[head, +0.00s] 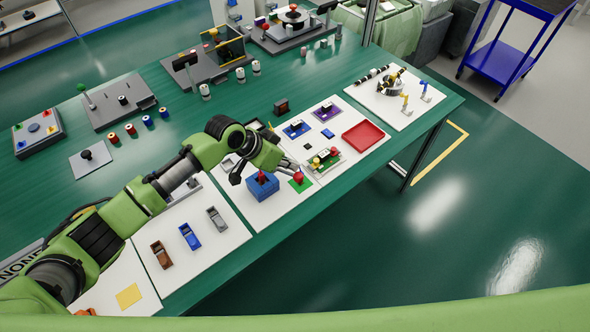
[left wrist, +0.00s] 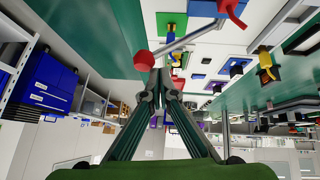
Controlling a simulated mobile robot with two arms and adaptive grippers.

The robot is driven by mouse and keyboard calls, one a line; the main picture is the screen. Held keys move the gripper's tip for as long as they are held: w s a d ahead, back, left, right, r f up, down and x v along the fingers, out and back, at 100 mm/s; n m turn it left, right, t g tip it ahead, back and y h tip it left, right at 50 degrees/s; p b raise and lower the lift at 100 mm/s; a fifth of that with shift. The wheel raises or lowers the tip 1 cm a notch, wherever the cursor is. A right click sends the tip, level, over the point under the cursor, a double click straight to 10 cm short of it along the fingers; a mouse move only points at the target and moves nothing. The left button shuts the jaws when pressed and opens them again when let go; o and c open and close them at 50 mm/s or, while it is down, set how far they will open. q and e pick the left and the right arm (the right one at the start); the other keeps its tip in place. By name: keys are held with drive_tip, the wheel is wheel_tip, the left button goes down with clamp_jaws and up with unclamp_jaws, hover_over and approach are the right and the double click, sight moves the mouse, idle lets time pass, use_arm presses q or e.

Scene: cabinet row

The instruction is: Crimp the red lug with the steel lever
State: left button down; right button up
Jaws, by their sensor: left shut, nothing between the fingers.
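My left gripper (head: 290,165) reaches over the white mat near the blue block. It is shut and empty; the closed fingertips also show in the left wrist view (left wrist: 161,74). A steel lever (left wrist: 185,43) with a red ball knob (left wrist: 144,58) crosses just beyond the fingertips; the knob appears right beside them, but I cannot tell whether they touch. The red ball also shows in the head view (head: 298,177), over a green plate (head: 303,187). A red piece (head: 262,177) sits on the blue block (head: 262,190). I cannot tell which red piece is the lug. My right gripper is not in view.
A small board with red and yellow parts (head: 325,160) stands just right of the gripper. A red tray (head: 363,137) lies farther right. Brown, blue and grey blocks (head: 190,237) stand on the mat at left. The table's front edge is close; the floor beyond is clear.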

sight(296, 179)
use_arm(q)
drive_tip(key=shift+s+d+f+b, duration=0.1)
drive_tip(key=shift+s+d+f, duration=0.2)
drive_tip(key=shift+s+f, duration=0.25)
drive_tip(key=shift+s+d+f+b, duration=0.15)
drive_tip(key=shift+s+d+f, duration=0.15)
drive_tip(key=shift+f, duration=0.5)
drive_tip(key=shift+s+d+f+b, duration=0.1)
drive_tip(key=shift+s+d+f, duration=0.2)
drive_tip(key=shift+s+f, duration=0.25)
idle(2.3)
drive_tip(key=shift+w, duration=0.15)
idle(0.3)
drive_tip(key=shift+w+a+r+p, duration=0.35)
drive_tip(key=shift+w+r, duration=0.15)
drive_tip(key=shift+r, duration=0.25)
drive_tip(key=shift+w+a+r+p, duration=0.35)
drive_tip(key=shift+w+r, duration=0.1)
drive_tip(key=shift+r, duration=0.3)
drive_tip(key=shift+w+a+r+p, duration=0.35)
drive_tip(key=shift+w+r, duration=0.15)
drive_tip(key=shift+r, duration=0.25)
drive_tip(key=shift+w+a+r, duration=0.15)
drive_tip(key=shift+w+r, duration=0.1)
drive_tip(key=shift+r, duration=0.05)
